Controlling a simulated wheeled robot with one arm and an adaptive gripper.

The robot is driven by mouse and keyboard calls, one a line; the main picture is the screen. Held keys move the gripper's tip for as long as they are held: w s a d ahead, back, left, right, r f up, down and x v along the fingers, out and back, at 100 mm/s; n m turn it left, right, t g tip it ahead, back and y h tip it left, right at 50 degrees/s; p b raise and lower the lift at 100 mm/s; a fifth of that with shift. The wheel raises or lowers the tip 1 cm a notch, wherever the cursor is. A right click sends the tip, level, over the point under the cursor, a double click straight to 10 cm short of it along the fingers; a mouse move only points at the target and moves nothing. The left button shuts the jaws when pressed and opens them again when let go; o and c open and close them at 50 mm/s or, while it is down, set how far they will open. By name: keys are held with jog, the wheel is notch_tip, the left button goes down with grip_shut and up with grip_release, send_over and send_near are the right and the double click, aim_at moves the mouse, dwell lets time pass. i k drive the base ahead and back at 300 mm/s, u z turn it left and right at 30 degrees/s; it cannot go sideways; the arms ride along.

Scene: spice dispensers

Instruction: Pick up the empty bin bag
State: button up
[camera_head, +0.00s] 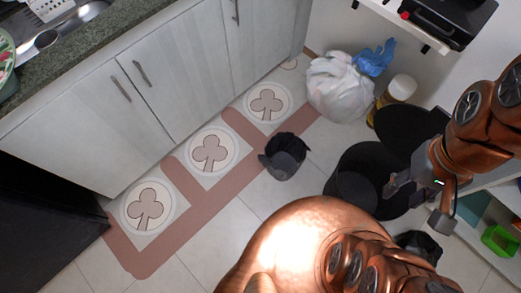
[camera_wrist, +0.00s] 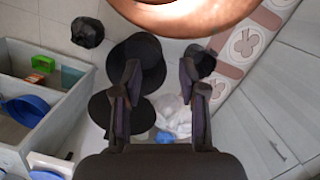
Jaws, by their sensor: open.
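Two small black bag-like things lie on the floor, and I cannot tell for sure which is the empty bin bag. One, dark with a greyish side (camera_head: 284,160), sits beside the patterned mat; it also shows in the wrist view (camera_wrist: 204,64), partly behind a finger. The other, crumpled and shiny black (camera_head: 420,246), lies near the shelf, partly hidden by my arm; it shows whole in the wrist view (camera_wrist: 87,32). My gripper (camera_head: 418,202) is open and empty, above the floor by the black bin (camera_head: 352,187). Its fingers (camera_wrist: 160,75) touch neither bag.
A stuffed white bag (camera_head: 338,88) with a blue bag (camera_head: 374,58) stands by the wall, next to a yellow container (camera_head: 399,90). A round black lid (camera_head: 400,125) is behind the bin. A low shelf (camera_wrist: 48,105) stands beside it.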

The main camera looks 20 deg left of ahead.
aim_at(285, 153)
jog(key=u, duration=0.95)
jog(key=k, duration=1.3)
jog(key=u, duration=0.65)
jog(key=i, duration=0.6)
jog(key=u, duration=0.8)
jog(key=i, duration=0.8)
jog(key=z, duration=0.65)
jog(key=i, duration=0.7)
jog(key=z, duration=0.7)
